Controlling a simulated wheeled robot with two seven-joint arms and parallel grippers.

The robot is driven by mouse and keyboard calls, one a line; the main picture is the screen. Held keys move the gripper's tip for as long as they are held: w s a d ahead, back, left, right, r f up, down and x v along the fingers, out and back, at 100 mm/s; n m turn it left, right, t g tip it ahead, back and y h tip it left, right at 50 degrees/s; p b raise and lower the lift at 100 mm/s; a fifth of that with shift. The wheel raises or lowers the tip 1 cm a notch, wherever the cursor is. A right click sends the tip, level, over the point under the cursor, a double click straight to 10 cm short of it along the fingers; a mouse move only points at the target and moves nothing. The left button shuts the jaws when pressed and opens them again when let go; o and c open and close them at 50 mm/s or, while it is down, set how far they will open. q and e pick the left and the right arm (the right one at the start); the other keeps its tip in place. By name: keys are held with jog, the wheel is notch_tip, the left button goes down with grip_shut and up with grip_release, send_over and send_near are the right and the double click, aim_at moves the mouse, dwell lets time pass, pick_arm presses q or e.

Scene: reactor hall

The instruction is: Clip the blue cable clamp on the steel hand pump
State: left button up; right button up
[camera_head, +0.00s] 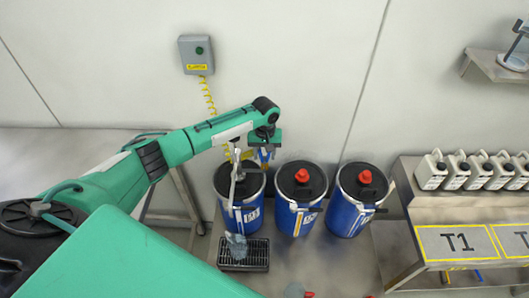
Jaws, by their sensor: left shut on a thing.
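The blue cable clamp (264,156) is small in the head view, at the end of my left arm above the leftmost blue drum. My left gripper (267,150) is shut on it; its fingers are partly hidden by the wrist. The steel hand pump (236,180) stands upright in the lid of that drum (250,216), just left of the gripper. The clamp looks apart from the pump, though the depth between them is hard to judge. My right gripper is not in view.
Two more blue drums with red caps (303,175) stand to the right. A dark grate (243,256) lies in front of the pump drum. A yellow coiled cable (208,95) hangs from a grey wall box (196,54). A steel bench (460,212) with several white canisters stands right.

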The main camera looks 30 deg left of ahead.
pick_arm(q)
jog(key=shift+f, duration=0.55)
dwell(0.5)
jog(key=o, duration=0.8)
jog(key=shift+o, duration=0.2)
notch_tip(320, 180, up, 14)
jog(key=b, duration=0.3)
jog(key=shift+f, duration=0.15)
